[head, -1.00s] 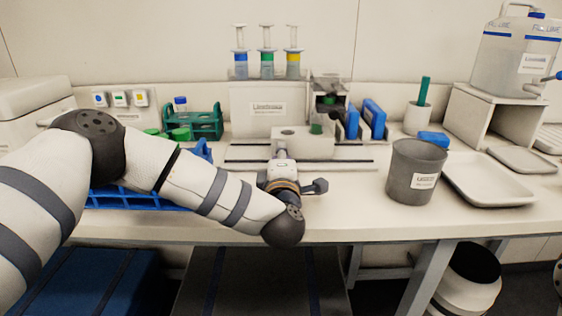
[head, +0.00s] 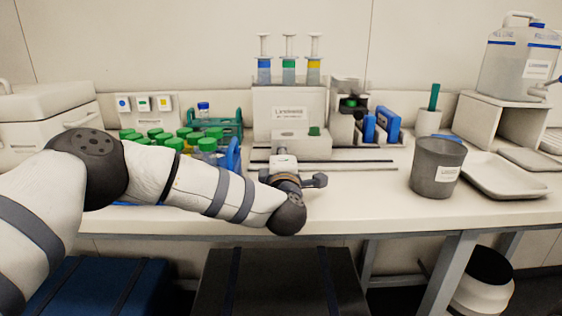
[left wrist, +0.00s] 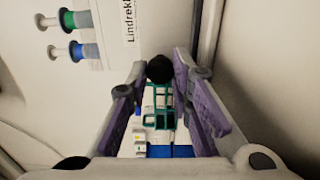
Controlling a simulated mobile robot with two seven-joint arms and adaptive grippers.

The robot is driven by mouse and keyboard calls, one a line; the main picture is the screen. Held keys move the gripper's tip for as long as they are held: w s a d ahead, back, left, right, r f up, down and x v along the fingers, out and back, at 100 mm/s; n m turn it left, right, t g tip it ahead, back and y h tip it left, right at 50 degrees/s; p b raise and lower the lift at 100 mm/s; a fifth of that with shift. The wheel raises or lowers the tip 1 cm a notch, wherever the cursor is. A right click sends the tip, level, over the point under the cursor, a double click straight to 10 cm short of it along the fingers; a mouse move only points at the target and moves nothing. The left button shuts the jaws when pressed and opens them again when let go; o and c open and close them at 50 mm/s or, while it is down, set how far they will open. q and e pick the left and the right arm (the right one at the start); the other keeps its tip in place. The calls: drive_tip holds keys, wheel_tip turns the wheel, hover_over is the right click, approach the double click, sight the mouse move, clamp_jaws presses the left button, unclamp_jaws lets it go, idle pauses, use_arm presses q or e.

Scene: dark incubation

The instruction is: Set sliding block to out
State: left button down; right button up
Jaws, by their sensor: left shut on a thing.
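The sliding block (head: 304,141) is a pale block on two dark rails (head: 350,164) in front of the labelled panel (head: 288,108). It sits left of the dispenser tower (head: 347,99) and carries a small green-topped item (head: 314,131). My left gripper (head: 284,163) is at the block's near side; its fingertips are hard to make out in the head view. In the left wrist view its fingers (left wrist: 160,75) are shut on a black round knob (left wrist: 159,66), apparently the block's. My right gripper is not in view.
Green-capped bottles (head: 178,139) and a teal rack (head: 226,124) stand left, behind my arm. Three syringes (head: 289,68) stand above the panel. A grey beaker (head: 437,165) and white tray (head: 506,176) are at right. The rails right of the block are clear.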

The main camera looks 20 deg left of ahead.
use_arm(q)
drive_tip(key=shift+f, duration=0.15)
drive_tip(key=c, duration=1.7)
unclamp_jaws()
drive_tip(key=v, duration=1.2)
